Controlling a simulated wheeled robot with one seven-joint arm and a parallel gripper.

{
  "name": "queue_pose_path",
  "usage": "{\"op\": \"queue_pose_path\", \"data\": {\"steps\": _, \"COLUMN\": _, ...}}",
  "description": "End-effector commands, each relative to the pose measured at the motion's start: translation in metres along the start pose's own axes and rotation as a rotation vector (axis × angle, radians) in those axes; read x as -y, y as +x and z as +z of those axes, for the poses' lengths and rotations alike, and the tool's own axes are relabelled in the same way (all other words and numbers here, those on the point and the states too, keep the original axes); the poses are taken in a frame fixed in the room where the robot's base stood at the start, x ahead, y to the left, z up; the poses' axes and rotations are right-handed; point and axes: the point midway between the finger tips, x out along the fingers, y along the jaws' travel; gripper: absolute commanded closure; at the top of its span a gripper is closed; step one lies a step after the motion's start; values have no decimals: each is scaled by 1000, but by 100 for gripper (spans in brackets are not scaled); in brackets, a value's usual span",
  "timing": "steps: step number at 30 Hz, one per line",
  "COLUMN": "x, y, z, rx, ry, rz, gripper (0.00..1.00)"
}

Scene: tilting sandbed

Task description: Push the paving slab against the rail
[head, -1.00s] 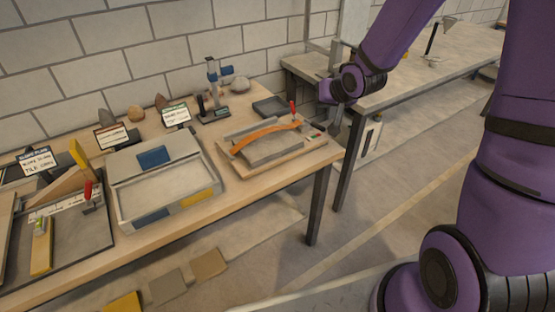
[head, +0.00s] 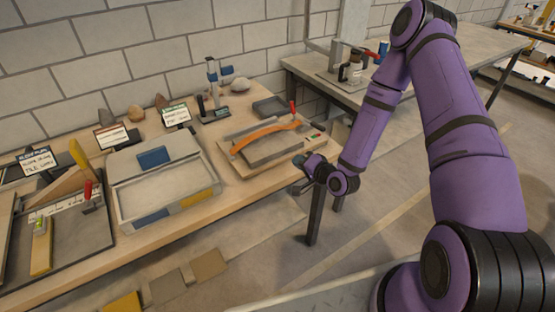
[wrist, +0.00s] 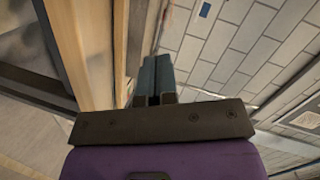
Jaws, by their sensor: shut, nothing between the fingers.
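A flat grey slab (head: 275,151), which looks like the paving slab, lies on a wooden board (head: 241,170) at the right end of the workbench. A curved orange bar (head: 266,132) crosses above it. Narrow strips border the slab; I cannot tell which is the rail. My gripper (head: 298,188) is beside the bench's front right corner, in front of the board and apart from the slab. In the wrist view its fingers (wrist: 155,78) are shut and empty, pointing along the bench edge towards the block wall. The slab is not clearly visible there.
A sandbed box (head: 126,221) stands left of the board, with a measuring stand (head: 213,92) and dark tray (head: 270,107) behind. A second table (head: 440,62) stands at the back right. Floor in front of the bench is mostly open, with flat tiles (head: 209,264).

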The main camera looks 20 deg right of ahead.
Motion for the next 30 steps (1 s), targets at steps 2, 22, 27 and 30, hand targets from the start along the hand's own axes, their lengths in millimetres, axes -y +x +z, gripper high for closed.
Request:
{"op": "queue_pose_path", "data": {"steps": 2, "x": -14, "y": -3, "z": 13, "rx": -31, "ry": 85, "rz": -38, "gripper": 100}}
{"op": "queue_pose_path", "data": {"steps": 22, "x": -45, "y": -7, "z": 43, "rx": -188, "ry": 382, "rz": -205, "gripper": 100}}
{"op": "queue_pose_path", "data": {"steps": 27, "x": -40, "y": 21, "z": 37, "rx": -188, "ry": 381, "rz": -205, "gripper": 100}}
{"op": "queue_pose_path", "data": {"steps": 30, "x": -37, "y": 39, "z": 32, "rx": -188, "ry": 380, "rz": -205, "gripper": 100}}
